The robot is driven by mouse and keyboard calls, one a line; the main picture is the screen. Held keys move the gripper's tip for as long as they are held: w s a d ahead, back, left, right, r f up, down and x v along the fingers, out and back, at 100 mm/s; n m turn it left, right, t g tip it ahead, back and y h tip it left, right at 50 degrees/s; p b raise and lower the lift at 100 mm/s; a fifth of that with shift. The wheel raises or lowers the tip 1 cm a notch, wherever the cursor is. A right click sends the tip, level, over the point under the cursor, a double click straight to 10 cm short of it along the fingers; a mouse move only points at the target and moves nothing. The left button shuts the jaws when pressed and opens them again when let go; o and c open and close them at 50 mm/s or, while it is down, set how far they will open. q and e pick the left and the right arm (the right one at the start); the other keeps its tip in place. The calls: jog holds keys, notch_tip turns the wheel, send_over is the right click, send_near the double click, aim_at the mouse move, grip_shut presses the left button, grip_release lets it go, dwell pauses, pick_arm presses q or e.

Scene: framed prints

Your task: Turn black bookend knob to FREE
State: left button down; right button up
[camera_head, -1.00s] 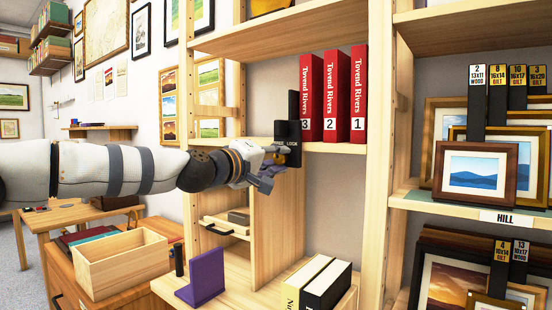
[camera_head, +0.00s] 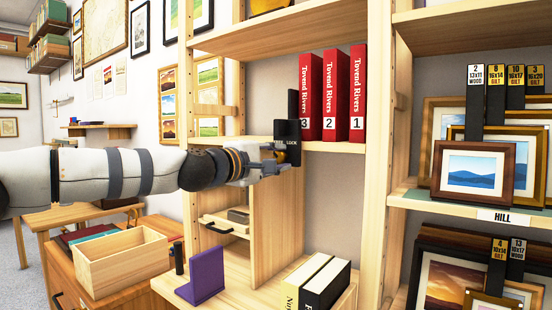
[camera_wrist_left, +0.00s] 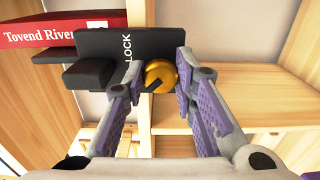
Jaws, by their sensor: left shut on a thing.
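The black bookend (camera_head: 292,128) stands at the left end of the red books on the upper shelf. Its front plate carries white lettering; LOCK is readable in the left wrist view (camera_wrist_left: 108,45), and the other word is largely hidden. A round brass knob (camera_wrist_left: 160,73) with a dark pointer mark sits on the plate. My left gripper (camera_head: 277,157) reaches the plate from the left. In the left wrist view its purple-padded fingers (camera_wrist_left: 159,76) are shut on the knob, one on each side. The mark's exact setting against the lettering is unclear. My right gripper is out of view.
Several red books (camera_head: 335,95) stand right of the bookend. Below are a purple bookend (camera_head: 207,276), a white book and a black book (camera_head: 327,285). An open wooden box (camera_head: 120,262) stands at lower left. A shelf upright (camera_head: 377,200) separates the framed prints.

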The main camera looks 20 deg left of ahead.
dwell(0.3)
pick_arm(q)
jog(key=c, duration=1.3)
grip_release()
jog(key=shift+s, duration=0.1)
jog(key=v, duration=1.1)
jog(key=shift+s+a, duration=0.15)
jog(key=shift+s, duration=0.2)
